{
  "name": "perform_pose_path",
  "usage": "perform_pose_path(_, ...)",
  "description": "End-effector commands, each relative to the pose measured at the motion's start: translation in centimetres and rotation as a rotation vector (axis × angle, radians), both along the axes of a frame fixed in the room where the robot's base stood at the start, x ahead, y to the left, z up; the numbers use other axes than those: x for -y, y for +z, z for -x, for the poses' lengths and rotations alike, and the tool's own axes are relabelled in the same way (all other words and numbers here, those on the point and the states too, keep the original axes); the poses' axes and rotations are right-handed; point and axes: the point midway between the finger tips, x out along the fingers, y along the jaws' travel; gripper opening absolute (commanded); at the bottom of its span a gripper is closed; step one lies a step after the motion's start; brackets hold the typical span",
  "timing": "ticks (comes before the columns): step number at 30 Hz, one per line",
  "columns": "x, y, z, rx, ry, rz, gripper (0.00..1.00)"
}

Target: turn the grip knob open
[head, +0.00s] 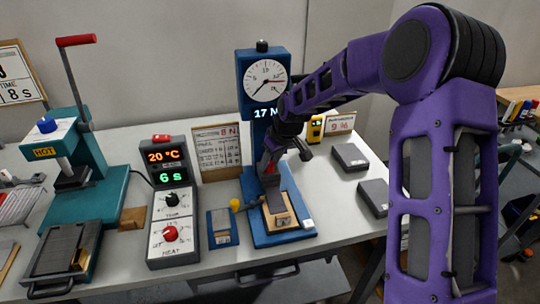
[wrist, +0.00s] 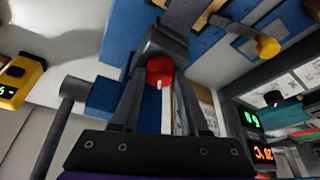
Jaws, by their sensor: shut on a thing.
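A red knob (wrist: 160,72) with a pale mark sits between the fingers of my gripper (wrist: 163,85) in the wrist view, one finger on each side of it. My gripper is shut on this knob. In the head view my gripper (head: 275,158) is at the upper grip of the blue test stand (head: 247,68), and only a little of the red knob (head: 268,169) shows. A dark grey grip block (wrist: 165,40) lies just beyond the knob. A yellow knob (head: 235,205) on a rod juts left from the stand's lower clamp (head: 277,208); it also shows in the wrist view (wrist: 268,47).
The stand's dial (head: 266,80) is above a display reading 17 N. A control box (head: 172,205) with a red heat knob and a teal press (head: 100,180) stand to the left. Dark grey blocks (head: 350,157) and a yellow device (head: 314,129) are to the right.

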Motion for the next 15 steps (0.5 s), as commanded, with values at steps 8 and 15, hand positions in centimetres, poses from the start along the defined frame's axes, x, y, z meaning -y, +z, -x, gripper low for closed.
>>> perform_pose_path(8, 0.16, 0.18, -0.12, -0.002, 0.202, -0.001, 0.00)
perform_pose_path(15, 0.17, 0.07, -0.16, -0.001, 0.308, 0.000, 0.00)
